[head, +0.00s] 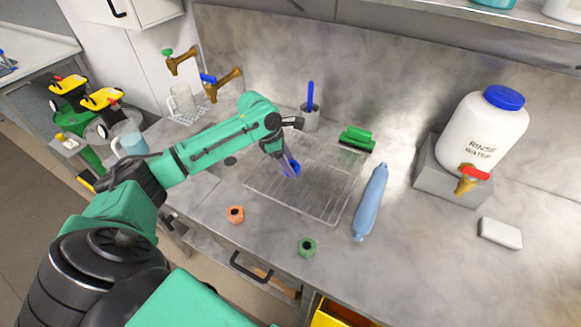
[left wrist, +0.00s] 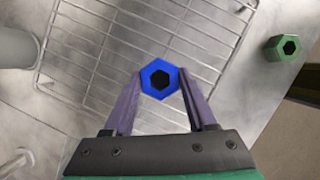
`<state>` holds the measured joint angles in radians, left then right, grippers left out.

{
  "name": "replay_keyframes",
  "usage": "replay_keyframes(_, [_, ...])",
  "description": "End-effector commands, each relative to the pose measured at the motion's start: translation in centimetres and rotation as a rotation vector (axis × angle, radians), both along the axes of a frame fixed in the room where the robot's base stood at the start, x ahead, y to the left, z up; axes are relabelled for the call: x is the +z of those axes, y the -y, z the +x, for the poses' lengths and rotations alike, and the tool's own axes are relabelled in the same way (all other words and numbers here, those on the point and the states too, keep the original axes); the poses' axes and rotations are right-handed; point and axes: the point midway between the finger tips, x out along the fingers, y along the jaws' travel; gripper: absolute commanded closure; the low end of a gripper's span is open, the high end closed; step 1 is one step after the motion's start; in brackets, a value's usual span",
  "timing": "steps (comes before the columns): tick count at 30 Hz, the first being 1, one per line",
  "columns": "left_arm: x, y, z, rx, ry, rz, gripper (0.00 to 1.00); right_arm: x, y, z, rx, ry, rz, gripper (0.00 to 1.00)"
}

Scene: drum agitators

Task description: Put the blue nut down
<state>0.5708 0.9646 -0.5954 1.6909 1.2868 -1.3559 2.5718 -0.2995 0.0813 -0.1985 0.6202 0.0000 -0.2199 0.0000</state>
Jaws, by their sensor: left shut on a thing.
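The blue nut (left wrist: 146,76) is a hexagonal ring with a dark hole. In the left wrist view it sits between the fingertips of my left gripper (left wrist: 160,84), which is shut on it. In the head view the left gripper (head: 288,170) and the blue nut (head: 296,166) are over the wire rack (head: 330,205). I cannot tell whether the nut touches the rack. An orange nut (head: 235,214) and a green nut (head: 307,247) lie on the counter in front of the rack. The green nut also shows in the left wrist view (left wrist: 283,48). My right gripper is not in view.
A blue bottle-shaped roll (head: 370,203) lies right of the rack, and a green brush (head: 357,139) is behind it. A grey cup with a blue handle (head: 310,117) stands at the back. A rinse water jug (head: 482,130) stands on a block at right. The front right counter is clear.

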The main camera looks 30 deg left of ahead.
Motion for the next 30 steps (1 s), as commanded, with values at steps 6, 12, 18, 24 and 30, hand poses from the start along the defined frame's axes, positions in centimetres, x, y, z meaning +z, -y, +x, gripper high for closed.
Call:
replay_keyframes(6, [-2.5,0.0,0.1,0.0,0.001,0.0,1.0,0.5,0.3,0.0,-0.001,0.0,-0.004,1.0])
replay_keyframes(12, [-2.5,0.0,0.1,0.0,0.001,-0.001,1.0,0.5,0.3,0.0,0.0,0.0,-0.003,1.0])
replay_keyframes(18, [-2.7,0.0,0.0,0.0,-0.001,-0.001,0.13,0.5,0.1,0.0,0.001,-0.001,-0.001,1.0])
replay_keyframes(24, [-2.7,0.0,0.0,0.0,0.0,0.0,0.13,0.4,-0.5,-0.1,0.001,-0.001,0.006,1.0])
replay_keyframes(30, [-0.7,-0.8,-0.3,0.003,0.002,0.001,0.13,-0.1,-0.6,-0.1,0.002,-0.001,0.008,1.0])
